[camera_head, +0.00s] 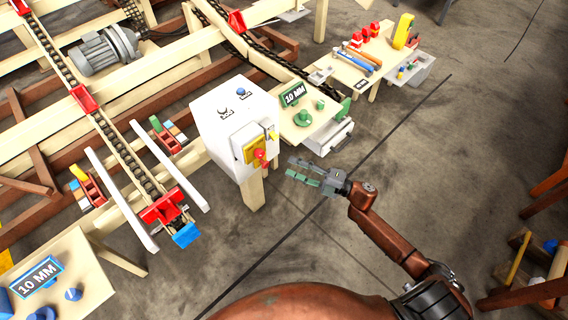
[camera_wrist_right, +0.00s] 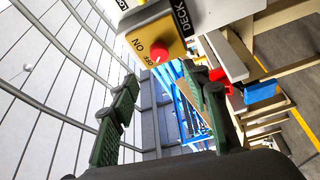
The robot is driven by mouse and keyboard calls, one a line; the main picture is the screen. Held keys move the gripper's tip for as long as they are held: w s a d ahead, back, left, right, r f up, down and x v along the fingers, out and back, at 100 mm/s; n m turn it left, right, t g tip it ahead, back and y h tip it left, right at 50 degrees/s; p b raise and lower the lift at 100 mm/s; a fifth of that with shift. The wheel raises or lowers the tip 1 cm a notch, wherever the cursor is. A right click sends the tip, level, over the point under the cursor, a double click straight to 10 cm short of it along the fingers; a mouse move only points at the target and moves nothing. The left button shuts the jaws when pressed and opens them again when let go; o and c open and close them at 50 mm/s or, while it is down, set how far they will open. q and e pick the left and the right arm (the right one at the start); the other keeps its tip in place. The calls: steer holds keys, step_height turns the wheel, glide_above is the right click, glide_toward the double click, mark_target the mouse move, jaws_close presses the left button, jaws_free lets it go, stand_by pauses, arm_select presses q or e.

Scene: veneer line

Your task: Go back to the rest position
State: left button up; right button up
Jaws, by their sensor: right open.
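My right gripper (camera_head: 303,172) is open and empty in the head view, just right of the white control box and above the grey floor. In the right wrist view its two green fingers (camera_wrist_right: 160,100) stand apart with nothing between them. The white control box (camera_head: 222,112) has a yellow switch panel (camera_head: 250,146) with a red knob (camera_head: 260,155). In the right wrist view the yellow panel (camera_wrist_right: 150,35), marked ON and OFF, and its red knob (camera_wrist_right: 159,52) are beyond the fingers. A gap between fingertips and knob shows in the head view. My left gripper is out of view.
A small table (camera_head: 318,118) with a green 10 MM sign stands behind my right gripper. A tool table (camera_head: 375,52) is farther back. The chain conveyor (camera_head: 120,140) with red blocks runs at the left. Open floor (camera_head: 430,150) lies to the right.

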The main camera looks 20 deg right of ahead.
steer(key=shift+s+d, duration=0.15)
steer(key=shift+s, duration=0.05)
steer(key=shift+d+f, duration=0.1)
stand_by(0.4)
